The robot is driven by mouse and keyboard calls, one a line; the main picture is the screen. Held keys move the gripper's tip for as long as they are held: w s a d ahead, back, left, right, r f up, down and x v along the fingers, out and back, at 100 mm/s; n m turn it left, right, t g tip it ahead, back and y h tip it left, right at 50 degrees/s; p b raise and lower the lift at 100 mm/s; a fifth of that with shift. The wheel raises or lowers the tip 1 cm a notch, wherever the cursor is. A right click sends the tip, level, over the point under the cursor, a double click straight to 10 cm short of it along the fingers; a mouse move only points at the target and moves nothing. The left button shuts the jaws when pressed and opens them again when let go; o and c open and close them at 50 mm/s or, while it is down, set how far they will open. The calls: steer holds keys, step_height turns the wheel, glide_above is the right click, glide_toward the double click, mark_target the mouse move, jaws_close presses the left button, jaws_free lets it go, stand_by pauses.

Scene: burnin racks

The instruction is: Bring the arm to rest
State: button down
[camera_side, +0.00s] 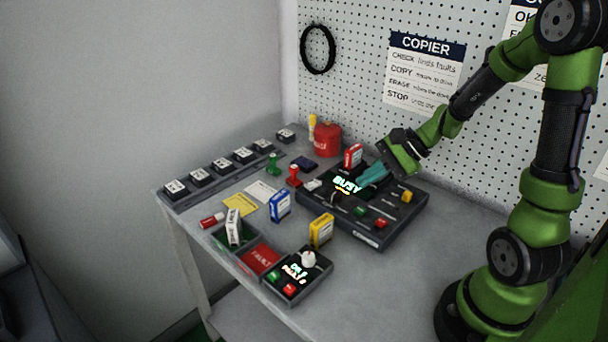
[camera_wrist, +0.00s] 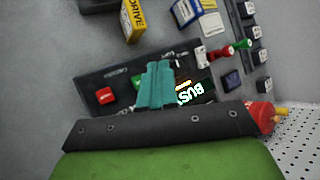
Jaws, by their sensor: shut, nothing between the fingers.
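My green arm reaches in from the right in the side view, bent over the copier. My gripper (camera_side: 372,175) has teal fingers that are shut and empty. They point down over the dark copier box (camera_side: 393,216), whose screen reads BUSY. In the wrist view, the closed fingers (camera_wrist: 156,86) cover part of the copier (camera_wrist: 112,73), next to its BUSY screen (camera_wrist: 190,91). I cannot tell whether the fingertips touch the copier's top.
A red drive (camera_side: 353,156) stands at the copier's back. Blue (camera_side: 279,206) and yellow (camera_side: 321,230) drives stand in front. A red can (camera_side: 327,140) stands behind. A small tester (camera_side: 302,277) and a red tray (camera_side: 259,259) lie near the front edge. The pegboard (camera_side: 365,110) rises behind.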

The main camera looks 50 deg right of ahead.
stand_by(0.4)
steer(key=s+a+r+n+h, duration=0.4)
steer(key=s+a+r+n, duration=0.5)
steer(key=n, duration=0.5)
step_height(320, 180, up, 4)
steer(key=shift+a+f+n, duration=0.15)
steer(key=shift+a+n, duration=0.15)
steer(key=shift+a, duration=0.85)
